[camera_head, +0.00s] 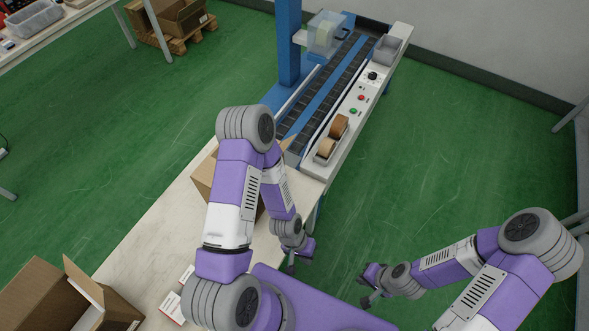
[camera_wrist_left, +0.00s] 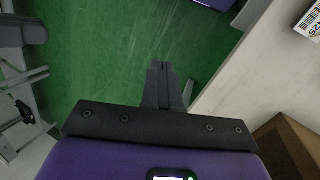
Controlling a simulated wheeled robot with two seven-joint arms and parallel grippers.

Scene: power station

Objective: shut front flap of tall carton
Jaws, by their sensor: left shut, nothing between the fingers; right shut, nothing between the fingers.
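A brown carton (camera_head: 203,178) stands on the pale worktable (camera_head: 150,232) beside the conveyor end, mostly hidden behind my left arm. A flap edge (camera_head: 287,143) sticks out to the right of the arm. I cannot tell how its front flap stands. My left gripper (camera_head: 291,268) is shut and empty, pointing down just off the table's right edge, to the right of and nearer than the carton. In the left wrist view its fingers (camera_wrist_left: 164,72) are together over green floor, with a brown carton (camera_wrist_left: 290,145) at the lower right. My right gripper (camera_head: 367,298) is shut and empty, over the floor.
Another open carton (camera_head: 45,300) with raised flaps is at the near left of the table. White labelled items (camera_head: 172,306) lie beside it. The conveyor machine (camera_head: 325,95), with tape rolls (camera_head: 332,138) and buttons, stands beyond the table. Floor to the right is clear.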

